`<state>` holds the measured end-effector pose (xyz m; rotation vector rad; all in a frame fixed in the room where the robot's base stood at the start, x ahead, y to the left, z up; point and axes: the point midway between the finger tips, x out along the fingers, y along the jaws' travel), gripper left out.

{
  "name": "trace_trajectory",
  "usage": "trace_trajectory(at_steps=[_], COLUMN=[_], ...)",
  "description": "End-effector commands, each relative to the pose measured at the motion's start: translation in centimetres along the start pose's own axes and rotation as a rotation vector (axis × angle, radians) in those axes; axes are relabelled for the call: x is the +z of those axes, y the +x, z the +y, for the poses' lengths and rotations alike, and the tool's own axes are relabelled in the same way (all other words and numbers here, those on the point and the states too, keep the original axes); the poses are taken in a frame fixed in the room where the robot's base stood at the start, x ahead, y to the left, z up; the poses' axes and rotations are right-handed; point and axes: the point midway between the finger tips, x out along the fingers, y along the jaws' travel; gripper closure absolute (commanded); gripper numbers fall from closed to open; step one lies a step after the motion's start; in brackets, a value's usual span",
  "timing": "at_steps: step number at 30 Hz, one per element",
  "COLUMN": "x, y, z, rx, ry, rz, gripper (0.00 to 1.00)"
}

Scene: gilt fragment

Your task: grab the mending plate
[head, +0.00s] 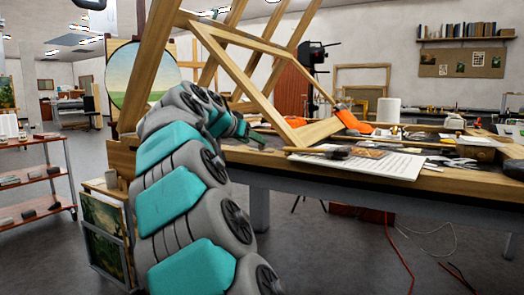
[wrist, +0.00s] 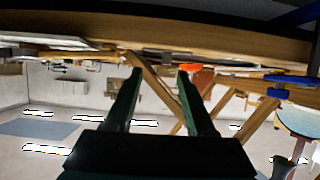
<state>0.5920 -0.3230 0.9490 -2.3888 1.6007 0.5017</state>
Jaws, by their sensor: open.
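My gripper (head: 257,137) reaches over the left part of the workbench (head: 275,167), beside the leaning wooden frame. In the wrist view my gripper (wrist: 160,74) shows two dark green fingers spread apart, with nothing between them. That view is upside down and looks along the bench top toward the room. I cannot make out the mending plate for certain in either view. Several small metal pieces (head: 462,163) lie on the right of the bench, too small to tell apart.
A large wooden frame (head: 245,75) leans over the bench close to my arm. Orange clamps (head: 352,122), a dark-handled tool (head: 338,151) and white sheets (head: 385,165) lie on the bench. A shelf cart (head: 40,178) stands at the left. Red cable (head: 398,255) runs over the floor.

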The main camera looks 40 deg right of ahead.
Motion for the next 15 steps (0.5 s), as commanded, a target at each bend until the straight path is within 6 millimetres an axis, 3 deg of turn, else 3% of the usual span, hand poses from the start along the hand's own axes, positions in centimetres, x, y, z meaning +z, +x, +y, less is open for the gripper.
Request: trace_trajectory(at_steps=[15], x=[-0.6], y=[3.9], z=[-0.7], rx=[-0.003], ry=[0.005], rz=[0.018], gripper=[0.45])
